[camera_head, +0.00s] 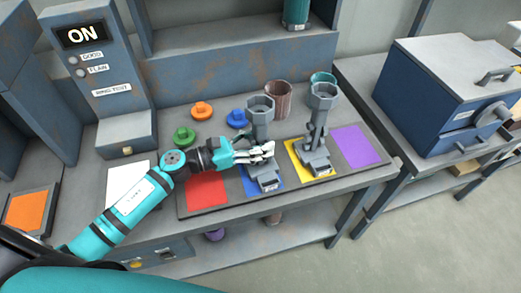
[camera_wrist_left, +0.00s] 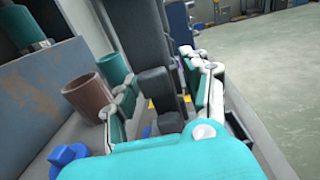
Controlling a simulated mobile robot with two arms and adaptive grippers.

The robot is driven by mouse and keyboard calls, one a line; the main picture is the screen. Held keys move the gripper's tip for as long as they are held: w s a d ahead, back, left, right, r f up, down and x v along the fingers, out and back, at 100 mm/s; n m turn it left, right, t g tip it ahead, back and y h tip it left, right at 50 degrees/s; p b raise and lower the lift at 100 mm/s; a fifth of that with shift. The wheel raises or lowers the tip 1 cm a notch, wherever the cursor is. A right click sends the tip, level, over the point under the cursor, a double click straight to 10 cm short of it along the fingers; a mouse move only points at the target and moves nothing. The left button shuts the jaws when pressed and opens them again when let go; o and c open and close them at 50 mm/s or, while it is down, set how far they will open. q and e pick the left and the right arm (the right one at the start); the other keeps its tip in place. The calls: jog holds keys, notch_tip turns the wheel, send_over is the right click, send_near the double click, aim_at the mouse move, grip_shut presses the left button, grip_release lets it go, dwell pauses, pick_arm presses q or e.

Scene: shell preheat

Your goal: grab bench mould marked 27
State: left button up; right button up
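Two grey bench moulds with cup-shaped tops stand on the bench mat. One mould (camera_head: 261,118) is on the blue square and the other (camera_head: 318,120) is on the yellow square. Their markings are too small to read. My left gripper (camera_head: 262,152) is at the post of the mould on the blue square and partly hides it. In the left wrist view, the dark upright part of a mould (camera_wrist_left: 156,88) stands between the two fingers of my left gripper (camera_wrist_left: 160,100), which are apart with gaps beside it. My right gripper is not in view.
A brown cup (camera_head: 278,98) and a teal cup (camera_head: 322,78) stand behind the moulds. Orange, blue and green knobbed pieces (camera_head: 184,137) lie at the back left. The purple square (camera_head: 357,146) is bare. A blue box-like oven (camera_head: 440,95) stands at right.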

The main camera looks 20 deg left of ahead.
pick_arm(q)
grip_shut()
jog(key=shift+r, duration=0.1)
jog(key=shift+r, duration=0.1)
